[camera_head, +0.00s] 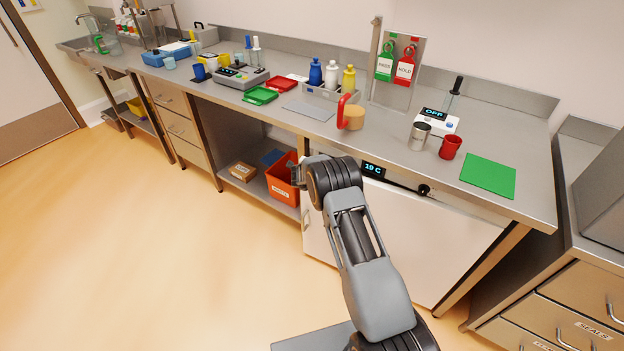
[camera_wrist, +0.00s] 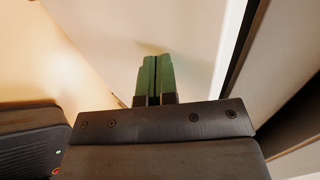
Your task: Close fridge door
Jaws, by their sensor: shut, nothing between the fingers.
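The fridge stands under the counter, with a white door (camera_head: 440,235) and a display (camera_head: 373,170) reading 19 C above it. My arm hides part of its front. Whether the door is fully shut or slightly ajar cannot be told in the head view. In the wrist view a pale panel (camera_wrist: 110,50), seemingly the door, lies beyond my fingers, with a dark line or gap along its right side. My gripper (camera_wrist: 153,75) has its green fingers together and empty, close to this panel; contact is unclear. In the head view my gripper (camera_head: 298,172) is near the fridge's left side, mostly hidden.
An orange bin (camera_head: 283,180) and a cardboard box (camera_head: 242,171) sit on the low shelf left of the fridge. The counter above holds a metal cup (camera_head: 419,136), a red cup (camera_head: 450,147) and a green mat (camera_head: 488,176). Drawers stand at right. The floor at left is clear.

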